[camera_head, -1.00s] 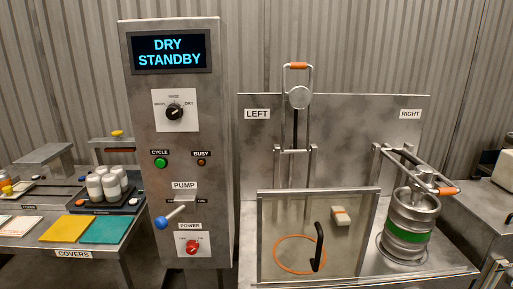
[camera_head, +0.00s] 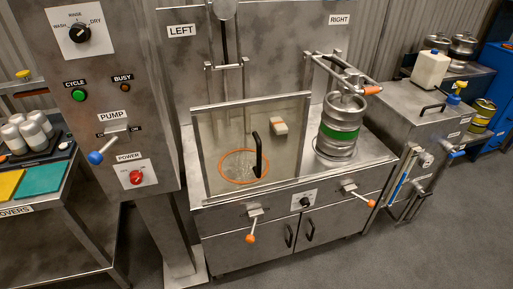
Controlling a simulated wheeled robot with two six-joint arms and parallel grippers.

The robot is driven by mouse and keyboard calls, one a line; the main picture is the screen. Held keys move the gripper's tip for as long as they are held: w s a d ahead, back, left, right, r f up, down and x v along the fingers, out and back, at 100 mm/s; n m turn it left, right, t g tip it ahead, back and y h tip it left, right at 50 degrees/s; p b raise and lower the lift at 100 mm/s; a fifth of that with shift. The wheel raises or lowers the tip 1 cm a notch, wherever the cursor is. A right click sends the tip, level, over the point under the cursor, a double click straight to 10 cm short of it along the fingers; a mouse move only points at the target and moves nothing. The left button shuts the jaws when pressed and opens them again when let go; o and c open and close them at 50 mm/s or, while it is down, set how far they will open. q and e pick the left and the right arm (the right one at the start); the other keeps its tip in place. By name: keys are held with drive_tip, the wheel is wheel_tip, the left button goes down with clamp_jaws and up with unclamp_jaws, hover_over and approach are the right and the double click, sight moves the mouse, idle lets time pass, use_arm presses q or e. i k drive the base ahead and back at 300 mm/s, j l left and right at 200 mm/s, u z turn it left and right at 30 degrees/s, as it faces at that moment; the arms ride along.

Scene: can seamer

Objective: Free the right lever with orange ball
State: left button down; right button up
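The right lever with an orange ball (camera_head: 371,204) sticks out from the front panel of the steel cabinet, below the keg. Its shaft slopes down to the right from a metal bracket (camera_head: 349,188). Whether something catches the lever at the bracket is too small to tell. A similar left lever with an orange ball (camera_head: 251,239) hangs from a bracket (camera_head: 255,212) on the same panel. Neither of my grippers shows in the head view.
A keg with a green band (camera_head: 341,134) stands on the right of the cabinet, under a clamp frame with an orange handle (camera_head: 373,90). A clear panel with a black handle (camera_head: 258,154) stands at left. Pipes and a blue handle (camera_head: 457,154) are further right. Floor in front is clear.

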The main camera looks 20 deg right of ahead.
sight(371, 203)
drive_tip(key=z, duration=1.55)
